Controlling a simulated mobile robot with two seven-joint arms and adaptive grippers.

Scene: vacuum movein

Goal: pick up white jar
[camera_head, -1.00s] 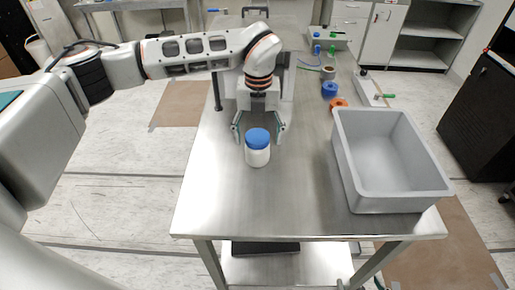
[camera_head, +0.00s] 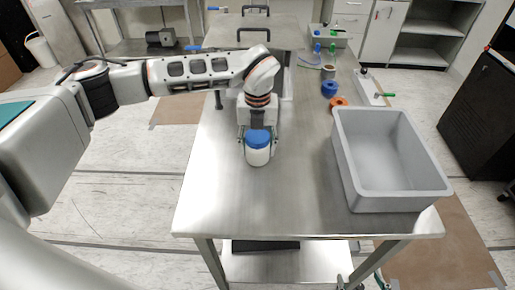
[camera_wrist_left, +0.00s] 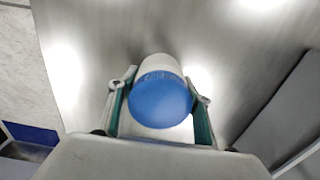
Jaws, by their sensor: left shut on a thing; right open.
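The white jar (camera_head: 257,155) with a blue lid stands upright on the steel table, left of the grey bin. My left gripper (camera_head: 258,138) reaches it from behind, with its fingers on either side of the jar. In the left wrist view the jar (camera_wrist_left: 155,68) sits between the two teal-padded fingers of the gripper (camera_wrist_left: 160,108), its blue lid facing the camera. The gripper is shut on the jar. My right gripper is in neither view.
The grey bin (camera_head: 385,205) stands on the right part of the steel table (camera_head: 290,205). An orange ring (camera_head: 338,102), a blue object (camera_head: 329,88) and several small items lie further back. The table's front and left are clear.

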